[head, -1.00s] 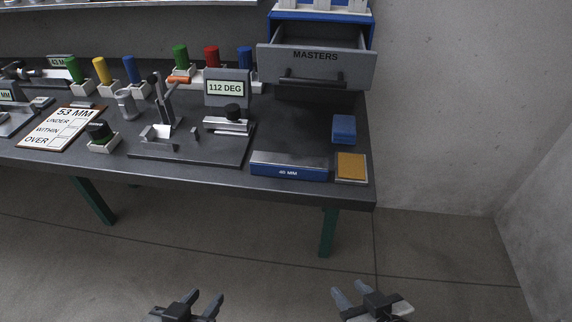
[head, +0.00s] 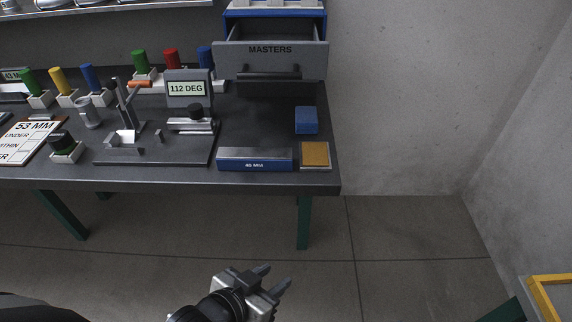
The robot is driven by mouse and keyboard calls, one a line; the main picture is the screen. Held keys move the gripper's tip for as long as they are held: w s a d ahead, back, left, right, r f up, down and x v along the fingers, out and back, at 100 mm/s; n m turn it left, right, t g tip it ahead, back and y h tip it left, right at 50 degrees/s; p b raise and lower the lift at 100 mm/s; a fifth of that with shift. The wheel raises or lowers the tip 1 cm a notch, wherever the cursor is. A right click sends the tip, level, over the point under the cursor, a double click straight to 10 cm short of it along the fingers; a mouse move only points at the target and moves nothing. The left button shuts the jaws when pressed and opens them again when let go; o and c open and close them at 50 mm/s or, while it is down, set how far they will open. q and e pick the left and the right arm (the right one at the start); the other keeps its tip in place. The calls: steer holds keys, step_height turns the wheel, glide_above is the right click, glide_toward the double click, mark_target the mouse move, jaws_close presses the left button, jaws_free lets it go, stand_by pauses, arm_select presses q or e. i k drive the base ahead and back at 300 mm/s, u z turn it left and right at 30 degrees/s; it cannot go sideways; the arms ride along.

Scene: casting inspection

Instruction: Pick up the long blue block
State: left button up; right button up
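The long blue block (head: 238,165) lies along the table's front edge in the head view. It has a blue front with a white millimetre label and a grey top strip. My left gripper (head: 275,277) is in front of and below the table edge, apart from the block. Its two fingers are spread with nothing between them. My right gripper is out of view.
A small blue block (head: 306,121) and a tan-topped square pad (head: 315,155) lie right of the long block. A fixture with a 112 DEG display (head: 188,89) stands left. An open MASTERS drawer (head: 270,62) overhangs the back. A yellow-edged frame (head: 552,280) shows at lower right.

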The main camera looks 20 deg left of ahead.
mark_target(228, 158)
steer(key=k, duration=0.2)
steer(key=u, duration=1.15)
